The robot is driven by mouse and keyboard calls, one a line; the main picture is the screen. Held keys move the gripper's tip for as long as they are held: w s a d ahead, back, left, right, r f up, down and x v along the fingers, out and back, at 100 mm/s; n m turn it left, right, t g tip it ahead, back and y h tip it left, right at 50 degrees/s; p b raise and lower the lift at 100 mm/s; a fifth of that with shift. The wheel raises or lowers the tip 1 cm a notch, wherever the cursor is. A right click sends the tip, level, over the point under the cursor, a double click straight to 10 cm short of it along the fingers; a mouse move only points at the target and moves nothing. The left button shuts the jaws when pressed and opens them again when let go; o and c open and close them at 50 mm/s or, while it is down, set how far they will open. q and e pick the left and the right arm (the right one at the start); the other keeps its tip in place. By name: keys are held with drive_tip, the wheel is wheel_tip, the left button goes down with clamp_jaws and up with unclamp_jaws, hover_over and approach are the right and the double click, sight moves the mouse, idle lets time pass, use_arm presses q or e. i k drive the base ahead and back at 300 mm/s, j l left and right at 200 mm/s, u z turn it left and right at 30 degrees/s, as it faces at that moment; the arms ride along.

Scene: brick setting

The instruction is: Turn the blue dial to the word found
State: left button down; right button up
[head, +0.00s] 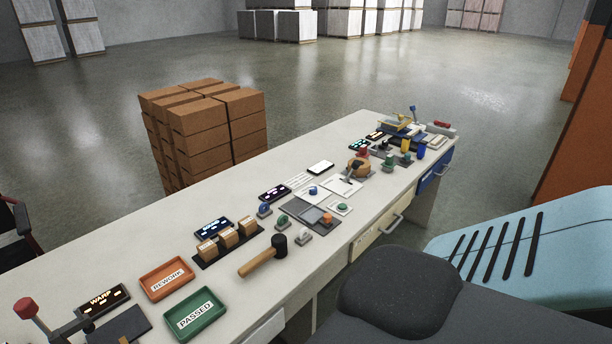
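A small blue dial (264,210) sits on a grey mount on the long white bench, in front of a dark lit display (274,192). A second small blue knob (312,190) sits on a white plate farther along. I cannot tell from this view which word either one points to, as the lettering is too small. Another lit display (212,228) stands behind several small brown boxes. Neither of my grippers is in view.
The bench (130,262) also bears a mallet (263,257), a green PASSED tray (195,314), a REWORK tray (166,280), a WARP display (103,298) and green knobs (304,236). Stacked brown boxes (205,130) stand behind the bench. Open floor lies beyond.

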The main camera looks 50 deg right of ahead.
sight(312, 190)
drive_tip(key=l+u, duration=0.1)
drive_tip(key=l, duration=0.2)
drive_tip(key=k+l+u, duration=0.1)
drive_tip(key=l, duration=0.2)
drive_tip(key=k+l+u, duration=0.1)
drive_tip(key=k+l, duration=0.15)
drive_tip(key=l, duration=0.25)
drive_tip(key=k+l, duration=0.1)
drive_tip(key=l, duration=0.3)
drive_tip(key=k+l, duration=0.15)
drive_tip(key=l, duration=0.2)
drive_tip(key=k+l+u, duration=0.1)
drive_tip(key=l, duration=0.3)
drive_tip(key=k+l, duration=0.15)
drive_tip(key=l, duration=0.25)
